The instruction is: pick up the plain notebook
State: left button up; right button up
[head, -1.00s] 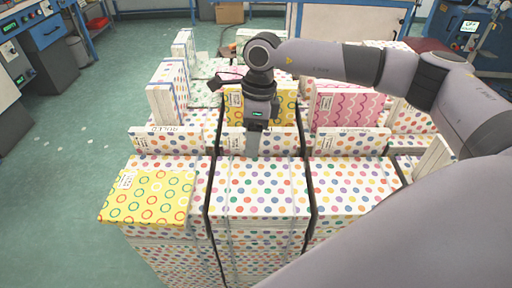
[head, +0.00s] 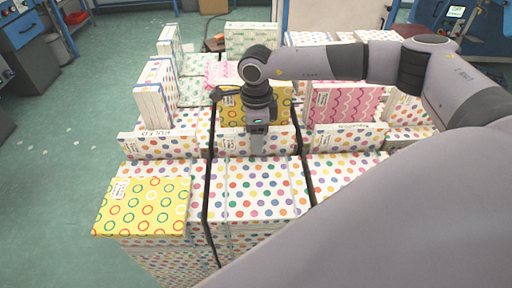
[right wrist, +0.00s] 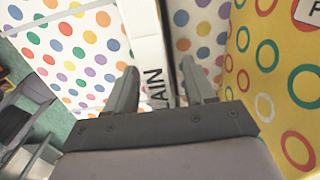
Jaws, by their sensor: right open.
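The plain notebook (head: 284,141) stands on edge on the middle front dotted stack in the head view, white spine up. Its spine (right wrist: 147,45) shows the letters "AIN" in the right wrist view, with the rest of the word hidden by a finger. My right gripper (head: 257,148) points down at this notebook and covers its middle. In the right wrist view my right gripper (right wrist: 160,88) is open, its fingers on either side of the spine. Whether the fingers touch it I cannot tell. My left gripper is not in view.
A notebook marked "RULED" (head: 160,144) stands to the left. A yellow ring-patterned book (head: 145,207) lies on the front left stack. Another yellow one (head: 232,106) stands close behind the gripper. A pink wavy book (head: 346,104) stands to the right. Open green floor (head: 60,150) lies left.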

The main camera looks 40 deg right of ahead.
jog(key=c, duration=1)
grip_shut()
jog(key=shift+r, duration=0.1)
